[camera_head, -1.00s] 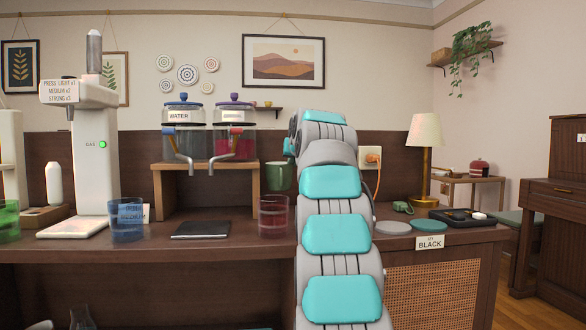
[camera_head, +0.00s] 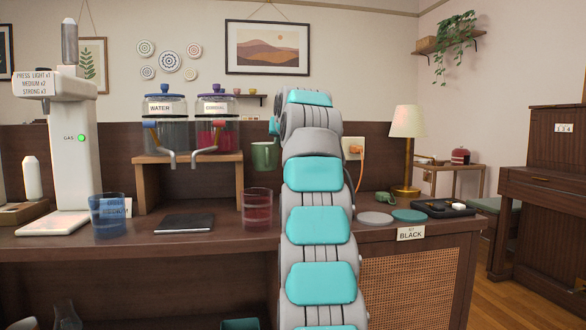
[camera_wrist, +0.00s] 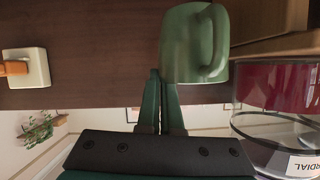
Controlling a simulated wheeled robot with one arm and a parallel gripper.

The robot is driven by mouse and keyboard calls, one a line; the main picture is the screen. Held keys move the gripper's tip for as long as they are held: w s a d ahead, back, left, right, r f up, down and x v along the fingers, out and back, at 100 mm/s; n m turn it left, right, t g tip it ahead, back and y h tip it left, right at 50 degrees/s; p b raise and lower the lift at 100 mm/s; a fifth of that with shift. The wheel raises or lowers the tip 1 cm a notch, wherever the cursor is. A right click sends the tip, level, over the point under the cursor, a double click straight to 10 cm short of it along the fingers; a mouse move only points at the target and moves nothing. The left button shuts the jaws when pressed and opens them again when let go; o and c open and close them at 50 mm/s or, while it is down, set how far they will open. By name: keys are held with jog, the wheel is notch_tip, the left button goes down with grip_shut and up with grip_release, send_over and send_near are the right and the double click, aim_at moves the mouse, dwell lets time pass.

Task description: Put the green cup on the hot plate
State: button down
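The green cup (camera_head: 264,156) hangs in the air beside the end of my arm, in front of the dark wall panel. In the wrist view the cup (camera_wrist: 194,45) is at the tips of my gripper (camera_wrist: 163,78), its handle to the right. The fingers are close together on the cup's edge, one apparently inside its rim. My gripper is mostly hidden by my arm in the head view. I cannot tell for sure which thing is the hot plate; a flat dark square slab (camera_head: 184,224) lies on the counter left of the red glass.
The red glass (camera_head: 257,209) stands below the cup; a blue glass (camera_head: 108,215) stands further left. The dispensers stand on a wooden riser (camera_head: 146,187). Grey (camera_head: 375,218) and green (camera_head: 408,215) discs and a black tray (camera_head: 424,207) lie at right. A lamp (camera_head: 406,150) stands behind.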

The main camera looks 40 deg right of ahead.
jog(key=s+r+m+p, duration=0.1)
jog(key=s, duration=1.8)
jog(key=s+a+f, duration=0.2)
jog(key=s+a, duration=0.1)
jog(key=s, duration=0.1)
jog(key=shift+n, duration=0.5)
jog(key=shift+s+d+r+p+x, duration=0.2)
jog(key=shift+d+p+x, duration=0.25)
jog(key=shift+x, duration=2.25)
jog(key=shift+s+d+r+p+x, duration=0.2)
jog(key=shift+d+x, duration=0.45)
jog(key=shift+x, duration=2.1)
jog(key=shift+s+d+r+p+x, duration=0.1)
jog(key=shift+s+d+p+x, duration=0.3)
jog(key=shift+x, duration=2.3)
jog(key=shift+w+d+f, duration=0.1)
jog(key=shift+d, duration=0.05)
jog(key=c, duration=1.5)
grip_release()
jog(key=shift+f, duration=0.15)
jog(key=shift+c, duration=0.2)
jog(key=o, duration=0.5)
jog(key=shift+c, duration=0.2)
